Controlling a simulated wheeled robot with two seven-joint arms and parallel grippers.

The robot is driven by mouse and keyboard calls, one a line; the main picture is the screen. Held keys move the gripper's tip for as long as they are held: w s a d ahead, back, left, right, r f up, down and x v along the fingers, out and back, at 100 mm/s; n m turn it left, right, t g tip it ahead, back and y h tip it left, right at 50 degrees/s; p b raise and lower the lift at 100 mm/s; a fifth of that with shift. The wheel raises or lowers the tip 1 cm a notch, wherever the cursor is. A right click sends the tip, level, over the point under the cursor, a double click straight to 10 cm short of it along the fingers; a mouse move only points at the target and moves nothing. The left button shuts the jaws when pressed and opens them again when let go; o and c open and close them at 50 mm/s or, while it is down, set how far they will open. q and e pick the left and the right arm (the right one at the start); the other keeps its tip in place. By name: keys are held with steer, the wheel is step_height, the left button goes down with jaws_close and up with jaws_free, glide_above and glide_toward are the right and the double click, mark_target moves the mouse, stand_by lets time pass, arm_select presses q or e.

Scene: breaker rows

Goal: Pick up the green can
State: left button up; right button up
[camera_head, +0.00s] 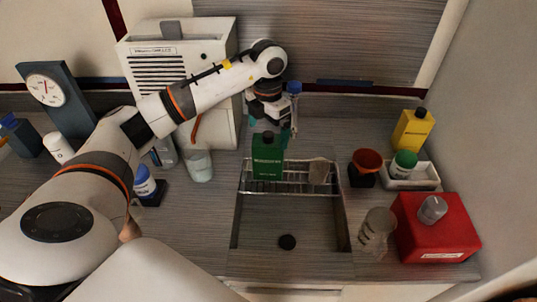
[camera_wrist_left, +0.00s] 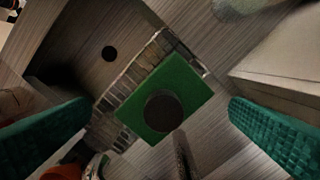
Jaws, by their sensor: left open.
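The green can (camera_head: 268,163) is a rectangular can with a dark round cap. It stands upright on a wire rack (camera_head: 300,177) over the sink. In the left wrist view the green can (camera_wrist_left: 187,84) is seen from above, near the middle, with its cap facing the camera. My left gripper (camera_head: 272,124) is open just above and behind the can in the head view. In the left wrist view its teal fingers (camera_wrist_left: 160,108) are spread wide on either side, with the can between them in the picture and no visible contact. My right gripper is not in view.
A small beaker (camera_head: 319,171) stands right of the can on the rack. The sink basin (camera_head: 300,222) is open in front. A white machine (camera_head: 178,80) stands behind left. A red-topped container (camera_head: 366,163), yellow bottle (camera_head: 413,130) and red box (camera_head: 436,230) are at right.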

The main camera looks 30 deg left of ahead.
mark_target(268, 134)
arm_select(q)
step_height(268, 134, down, 4)
steer(key=shift+w+f+p, duration=0.15)
steer(key=shift+p, duration=0.9)
steer(key=shift+a+f, duration=0.1)
steer(key=shift+f, duration=0.3)
steer(key=c, duration=0.9)
steer(key=shift+w, duration=0.1)
jaws_close()
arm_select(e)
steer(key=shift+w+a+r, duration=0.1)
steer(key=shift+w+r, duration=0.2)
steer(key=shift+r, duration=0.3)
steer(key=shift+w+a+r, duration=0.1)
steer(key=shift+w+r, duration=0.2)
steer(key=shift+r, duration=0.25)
